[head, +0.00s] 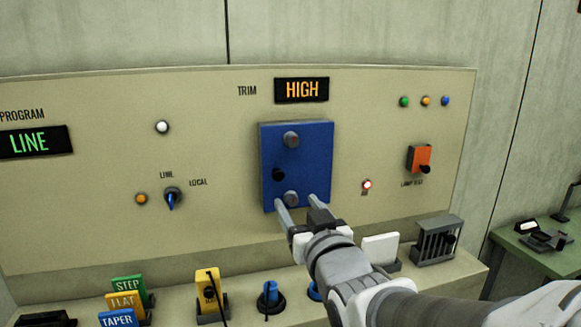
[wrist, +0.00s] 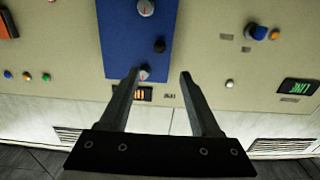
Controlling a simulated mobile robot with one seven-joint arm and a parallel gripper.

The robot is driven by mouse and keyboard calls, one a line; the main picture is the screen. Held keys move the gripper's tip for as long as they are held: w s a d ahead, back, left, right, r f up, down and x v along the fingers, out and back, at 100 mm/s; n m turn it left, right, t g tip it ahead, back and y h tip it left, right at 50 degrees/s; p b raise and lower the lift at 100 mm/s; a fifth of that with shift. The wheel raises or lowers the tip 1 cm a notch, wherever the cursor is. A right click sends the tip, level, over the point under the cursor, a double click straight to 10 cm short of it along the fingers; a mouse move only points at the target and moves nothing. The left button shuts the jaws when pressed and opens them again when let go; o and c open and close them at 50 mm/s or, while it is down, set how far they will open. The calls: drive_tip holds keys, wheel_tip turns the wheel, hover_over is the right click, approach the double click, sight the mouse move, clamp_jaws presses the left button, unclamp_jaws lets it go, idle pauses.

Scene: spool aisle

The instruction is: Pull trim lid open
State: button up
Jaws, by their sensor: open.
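A blue rectangular panel (head: 310,165), which I take for the trim lid, is on the beige console below the TRIM label and lit HIGH display (head: 302,90). It bears a small black knob (head: 277,174) at its left side and two grey dials, an upper one (head: 291,139) and a lower one (head: 291,199). My gripper (head: 297,202) is open at the panel's lower edge, its fingers pointing toward it. The wrist view, upside down, shows the blue panel (wrist: 120,40) and black knob (wrist: 159,46) beyond the fingertips (wrist: 160,75). Nothing is between the fingers; I cannot tell whether they touch the panel.
An orange switch box (head: 419,158) and a small red-lit lamp (head: 367,184) are right of the panel. A blue selector (head: 173,197) is to the left. Colored tags, knobs and a grey slotted box (head: 438,240) line the ledge below. A green table (head: 540,258) stands far right.

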sight(279, 175)
drive_tip(key=p+x, duration=0.3)
drive_tip(key=x, duration=1)
drive_tip(key=shift+f, duration=0.1)
clamp_jaws()
idle(1.3)
